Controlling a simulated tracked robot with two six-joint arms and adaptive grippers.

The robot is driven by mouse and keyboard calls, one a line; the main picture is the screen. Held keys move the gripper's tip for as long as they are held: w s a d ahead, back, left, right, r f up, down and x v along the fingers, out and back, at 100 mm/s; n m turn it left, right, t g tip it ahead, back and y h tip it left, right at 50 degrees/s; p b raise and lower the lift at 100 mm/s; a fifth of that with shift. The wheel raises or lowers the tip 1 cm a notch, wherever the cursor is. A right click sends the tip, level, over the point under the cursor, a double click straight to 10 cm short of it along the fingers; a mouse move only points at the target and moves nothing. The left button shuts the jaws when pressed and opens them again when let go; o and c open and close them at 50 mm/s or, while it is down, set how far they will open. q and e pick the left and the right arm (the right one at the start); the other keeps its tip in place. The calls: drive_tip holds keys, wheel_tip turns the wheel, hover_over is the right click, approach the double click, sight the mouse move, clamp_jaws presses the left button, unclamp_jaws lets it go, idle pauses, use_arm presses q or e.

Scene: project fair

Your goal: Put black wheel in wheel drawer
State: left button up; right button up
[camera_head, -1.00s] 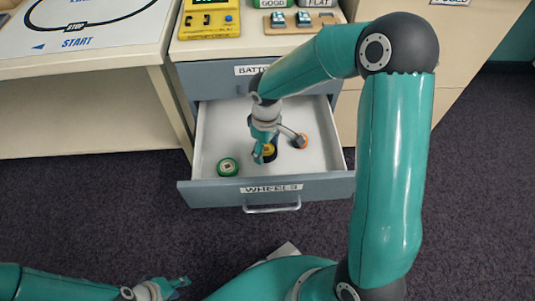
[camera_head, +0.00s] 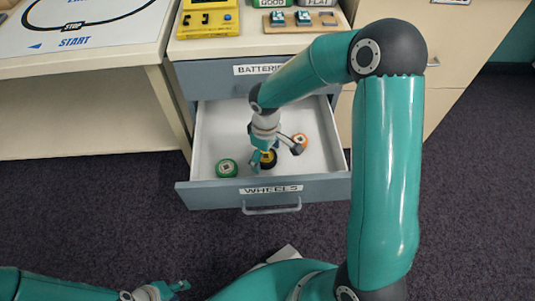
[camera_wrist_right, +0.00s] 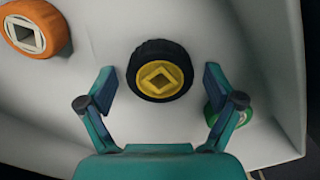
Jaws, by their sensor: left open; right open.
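The black wheel (camera_head: 268,158) with a yellow hub lies on the floor of the open wheel drawer (camera_head: 225,128), labelled WHEELS. It also shows in the right wrist view (camera_wrist_right: 160,71), flat and just beyond my right fingertips. My right gripper (camera_head: 275,150) is open above the drawer floor; in the right wrist view (camera_wrist_right: 160,88) its fingers are spread on either side of the wheel's near part, not closed on it. My left gripper (camera_head: 180,286) is open and empty at the lower left, away from the drawer.
A green wheel (camera_head: 227,168) lies left of the black wheel in the drawer, and an orange wheel (camera_head: 300,141) lies right of it. A shut battery drawer (camera_head: 215,72) is above. A yellow device (camera_head: 208,22) stands on the cabinet top.

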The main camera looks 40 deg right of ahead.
drive_tip(key=shift+r, duration=0.1)
wheel_tip(320, 180, up, 12)
drive_tip(key=p, duration=0.4)
idle(0.5)
